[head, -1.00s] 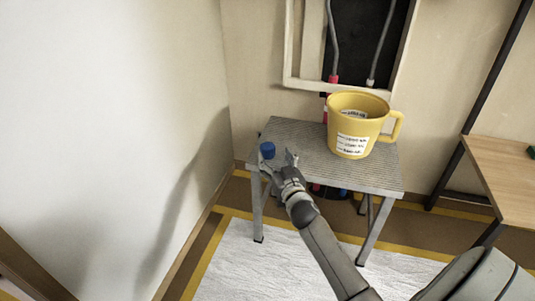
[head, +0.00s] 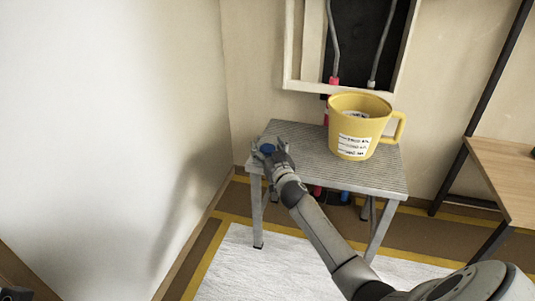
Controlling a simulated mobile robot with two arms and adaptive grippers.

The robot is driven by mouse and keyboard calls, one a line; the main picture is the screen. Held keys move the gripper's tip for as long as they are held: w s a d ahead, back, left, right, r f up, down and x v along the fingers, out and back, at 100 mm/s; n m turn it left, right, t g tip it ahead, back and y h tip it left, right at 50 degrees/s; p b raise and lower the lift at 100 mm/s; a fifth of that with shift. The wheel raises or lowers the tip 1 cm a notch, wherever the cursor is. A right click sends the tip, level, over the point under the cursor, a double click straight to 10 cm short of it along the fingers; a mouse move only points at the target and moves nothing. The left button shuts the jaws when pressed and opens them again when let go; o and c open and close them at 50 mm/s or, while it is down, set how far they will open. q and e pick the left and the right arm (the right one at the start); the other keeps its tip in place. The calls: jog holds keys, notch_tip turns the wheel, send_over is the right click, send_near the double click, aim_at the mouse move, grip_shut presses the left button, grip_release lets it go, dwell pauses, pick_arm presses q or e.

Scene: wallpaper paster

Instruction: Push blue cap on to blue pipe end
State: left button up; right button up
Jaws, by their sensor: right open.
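The blue cap (head: 267,149) sits at the left end of the grey ribbed stool top. My right gripper (head: 268,147) is at the cap, with its open fingers around it on either side. I cannot tell whether the fingers touch it. Under the stool, low by the wall, a blue pipe end (head: 344,196) and a red one (head: 317,191) show, partly hidden by the stool and my arm. My left gripper is not clearly seen; only a dark piece shows in the bottom left corner.
A large yellow mug (head: 352,138) with a white label stands on the stool (head: 310,143), right of my gripper. A wall recess (head: 358,45) with grey pipes is behind it. A wooden table (head: 505,175) stands at right. A white sheet (head: 240,265) covers the floor.

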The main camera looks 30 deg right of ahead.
jog(key=shift+c, duration=0.4)
jog(key=c, duration=1)
jog(key=shift+o, duration=0.2)
jog(key=shift+r, duration=0.1)
